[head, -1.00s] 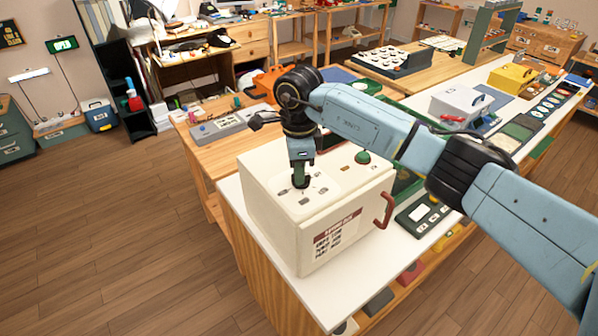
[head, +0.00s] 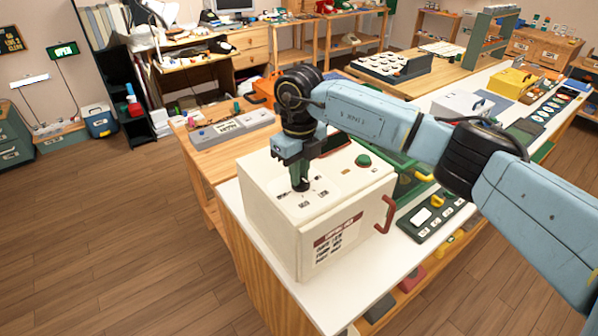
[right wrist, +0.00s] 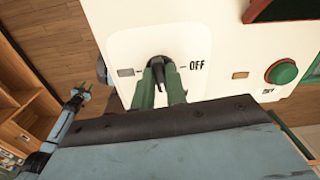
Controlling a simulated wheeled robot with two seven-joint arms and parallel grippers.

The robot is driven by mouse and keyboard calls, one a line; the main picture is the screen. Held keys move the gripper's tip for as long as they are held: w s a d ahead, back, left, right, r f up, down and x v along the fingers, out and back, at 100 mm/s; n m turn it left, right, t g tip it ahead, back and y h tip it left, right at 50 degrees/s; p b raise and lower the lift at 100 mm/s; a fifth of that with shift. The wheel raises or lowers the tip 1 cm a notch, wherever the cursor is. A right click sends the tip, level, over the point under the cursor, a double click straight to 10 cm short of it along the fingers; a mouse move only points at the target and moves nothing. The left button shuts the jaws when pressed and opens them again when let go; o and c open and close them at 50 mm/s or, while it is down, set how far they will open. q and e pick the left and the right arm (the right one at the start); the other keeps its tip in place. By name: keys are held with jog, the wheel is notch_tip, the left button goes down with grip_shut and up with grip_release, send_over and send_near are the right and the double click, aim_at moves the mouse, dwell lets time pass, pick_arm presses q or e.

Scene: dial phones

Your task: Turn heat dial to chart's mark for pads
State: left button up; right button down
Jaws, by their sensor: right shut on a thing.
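A cream box (head: 262,212) stands on the white counter, with a white dial plate on its top. The black heat dial (right wrist: 158,62) sits on that plate, with OFF printed to its right and a small grey tag to its left in the right wrist view. My right gripper (head: 301,186) points down with its green fingers shut on the dial; they hide most of it in the head view. The chart (head: 338,240), with a red heading, is on the box's front; its lines are too small to read. My left gripper (right wrist: 80,91) shows small and open in the right wrist view.
A green button (head: 363,160) is on the box's top, and a red handle (head: 385,214) is on its right side. A dark panel (head: 430,220) lies right of the box. A grey unit (head: 230,128) is on the wooden table behind.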

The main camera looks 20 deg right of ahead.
jog(key=m, duration=0.6)
jog(key=shift+d+r, duration=0.1)
jog(key=shift+d, duration=0.05)
jog(key=m, duration=0.5)
jog(key=shift+d+m+p, duration=0.1)
jog(key=shift+m+p, duration=0.25)
jog(key=shift+m, duration=0.05)
jog(key=m, duration=0.3)
jog(key=shift+m+p, duration=0.3)
jog(key=shift+p, duration=0.05)
jog(key=shift+d+m+p, duration=0.1)
jog(key=shift+m+p, duration=0.35)
jog(key=shift+m, duration=1.45)
jog(key=c, duration=1.4)
grip_release()
jog(key=shift+s, duration=0.1)
jog(key=shift+c, duration=0.2)
